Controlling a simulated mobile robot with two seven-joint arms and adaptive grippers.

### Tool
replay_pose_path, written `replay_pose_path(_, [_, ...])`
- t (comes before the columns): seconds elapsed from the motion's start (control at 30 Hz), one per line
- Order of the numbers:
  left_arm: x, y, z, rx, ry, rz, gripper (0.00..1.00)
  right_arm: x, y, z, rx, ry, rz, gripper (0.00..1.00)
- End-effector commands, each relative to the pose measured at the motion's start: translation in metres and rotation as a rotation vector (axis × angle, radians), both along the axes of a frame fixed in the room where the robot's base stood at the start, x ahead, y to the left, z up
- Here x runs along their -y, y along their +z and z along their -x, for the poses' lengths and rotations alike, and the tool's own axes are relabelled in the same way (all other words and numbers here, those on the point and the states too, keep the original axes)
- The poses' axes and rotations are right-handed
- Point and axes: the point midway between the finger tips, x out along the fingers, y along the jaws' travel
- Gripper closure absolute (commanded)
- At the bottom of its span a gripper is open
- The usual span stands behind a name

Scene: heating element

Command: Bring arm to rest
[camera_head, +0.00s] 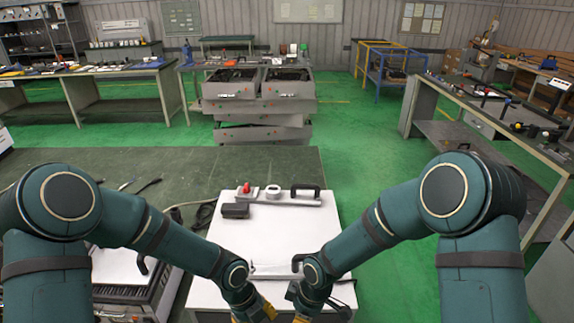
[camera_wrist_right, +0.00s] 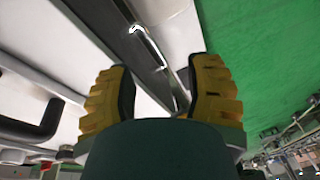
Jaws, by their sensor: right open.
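Both of my teal arms reach in from the sides and meet low over the front of a white-topped table (camera_head: 235,255). My right gripper (camera_head: 300,318) is mostly cut off at the bottom edge of the head view. In the right wrist view its two yellow fingers (camera_wrist_right: 160,92) are apart, with nothing held between them. My left gripper (camera_head: 262,312) shows some yellow near the bottom edge, close beside the right one. Its fingertips are hidden, so its opening cannot be told.
A long-handled metal piece (camera_head: 300,197), a red button (camera_head: 246,188) and a black block (camera_head: 235,210) are at the table's far side. A dark green bench (camera_head: 150,165) adjoins at the left. Green floor (camera_head: 375,150) is open at the right. Grey drawers (camera_head: 262,110) stand behind.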

Motion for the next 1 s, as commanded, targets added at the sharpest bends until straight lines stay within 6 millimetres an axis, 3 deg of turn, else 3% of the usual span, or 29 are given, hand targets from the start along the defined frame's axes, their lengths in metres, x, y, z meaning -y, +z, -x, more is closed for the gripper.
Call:
replay_pose_path(0.03, [0.004,-0.014,0.01,-0.047,0.138,0.018,0.51,0.003,-0.015,0.009,-0.022,-0.081,-0.022,0.48])
replay_pose_path(0.3, [0.012,-0.062,0.043,-0.324,1.015,0.08,0.51,0.019,-0.065,0.043,-0.116,-0.574,-0.125,0.48])
replay_pose_path(0.6, [-0.009,-0.11,0.07,-0.587,1.979,0.091,0.51,0.048,-0.109,0.079,-0.194,-1.12,-0.172,0.48])
replay_pose_path(0.8, [-0.026,-0.127,0.08,-0.662,2.378,0.107,0.51,0.064,-0.123,0.094,-0.21,-1.341,-0.177,0.48])
replay_pose_path(1.0, [-0.032,-0.129,0.082,-0.678,2.487,0.118,0.51,0.068,-0.125,0.097,-0.211,-1.399,-0.178,0.48])
